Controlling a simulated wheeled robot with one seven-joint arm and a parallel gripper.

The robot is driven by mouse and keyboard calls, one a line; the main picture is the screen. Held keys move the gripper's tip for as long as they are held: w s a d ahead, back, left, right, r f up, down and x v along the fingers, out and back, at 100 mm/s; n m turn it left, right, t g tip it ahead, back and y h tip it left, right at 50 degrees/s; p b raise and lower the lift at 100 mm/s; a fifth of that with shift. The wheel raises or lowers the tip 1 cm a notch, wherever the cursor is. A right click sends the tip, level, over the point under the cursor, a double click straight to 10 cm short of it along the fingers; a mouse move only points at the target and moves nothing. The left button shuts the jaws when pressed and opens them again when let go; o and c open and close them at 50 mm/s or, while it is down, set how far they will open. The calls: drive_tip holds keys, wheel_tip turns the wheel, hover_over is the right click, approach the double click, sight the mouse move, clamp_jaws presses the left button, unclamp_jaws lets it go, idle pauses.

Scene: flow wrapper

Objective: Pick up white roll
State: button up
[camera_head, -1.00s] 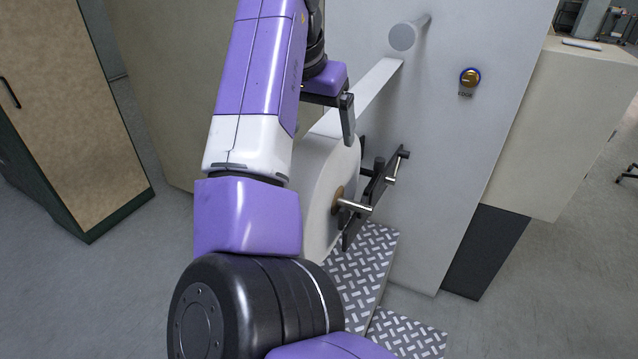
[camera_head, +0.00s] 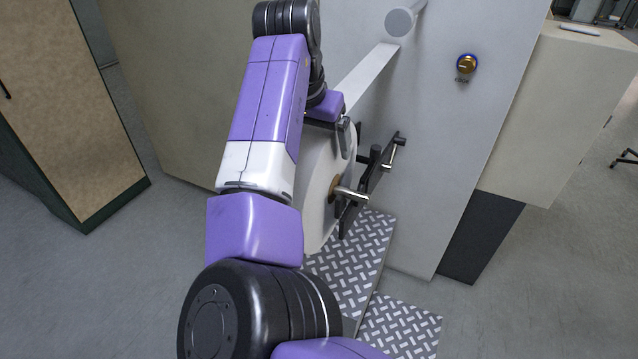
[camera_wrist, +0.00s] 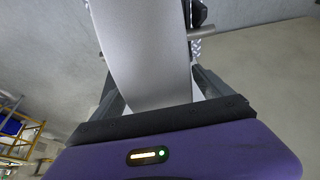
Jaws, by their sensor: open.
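The white roll (camera_head: 318,188) is mounted upright on a metal spindle at the machine's grey side, in the middle of the head view. A white strip of its film (camera_head: 367,80) runs up from it to a small roller. My arm hides the roll's left part. My gripper (camera_head: 345,140) is at the roll's upper part, with one finger visible at its near side. In the wrist view, the roll's curved white surface (camera_wrist: 147,50) lies between the two fingers of my open gripper (camera_wrist: 160,95). I cannot tell whether the fingers touch it.
A black bracket with metal pins (camera_head: 372,180) stands out right of the roll. Diamond-plate steps (camera_head: 362,255) lie below. A roller (camera_head: 400,22) and a round button (camera_head: 467,64) are on the machine wall. A brown cabinet (camera_head: 75,110) stands at the left, with clear floor between.

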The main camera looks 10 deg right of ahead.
clamp_jaws()
drive_tip(key=shift+r, duration=0.2)
